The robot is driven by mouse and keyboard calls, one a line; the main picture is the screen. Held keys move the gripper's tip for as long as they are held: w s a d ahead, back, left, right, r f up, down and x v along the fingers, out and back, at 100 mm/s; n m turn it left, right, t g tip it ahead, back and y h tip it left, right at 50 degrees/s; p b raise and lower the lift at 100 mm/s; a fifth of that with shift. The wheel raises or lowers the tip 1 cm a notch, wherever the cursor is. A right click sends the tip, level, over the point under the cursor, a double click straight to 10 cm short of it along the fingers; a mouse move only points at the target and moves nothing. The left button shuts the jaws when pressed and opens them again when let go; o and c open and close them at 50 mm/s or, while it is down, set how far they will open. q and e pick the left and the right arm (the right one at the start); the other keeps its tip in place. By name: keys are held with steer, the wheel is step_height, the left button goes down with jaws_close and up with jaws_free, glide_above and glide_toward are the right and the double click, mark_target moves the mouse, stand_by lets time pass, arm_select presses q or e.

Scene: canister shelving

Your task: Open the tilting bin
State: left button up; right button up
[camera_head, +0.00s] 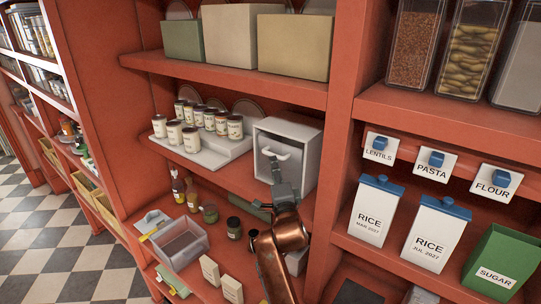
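The tilting bin (301,137) is a pale grey-white box at the right end of the middle shelf, with a light handle (283,156) on its front. The front looks upright, but part of it is hidden behind my gripper. My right gripper (275,166) is at the front of the bin, just below and beside the handle, with its copper-coloured arm coming up from the bottom. Whether its fingers touch or enclose the handle is too small to tell. My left gripper is not in view.
Several labelled cans (208,121) stand left of the bin on a white stepped riser (205,156). Jars, bottles and a clear tray (180,244) are on the shelf below. An orange-red upright (338,120) stands close right of the bin, with rice canisters (374,208) beyond.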

steer(key=shift+v, duration=1.1)
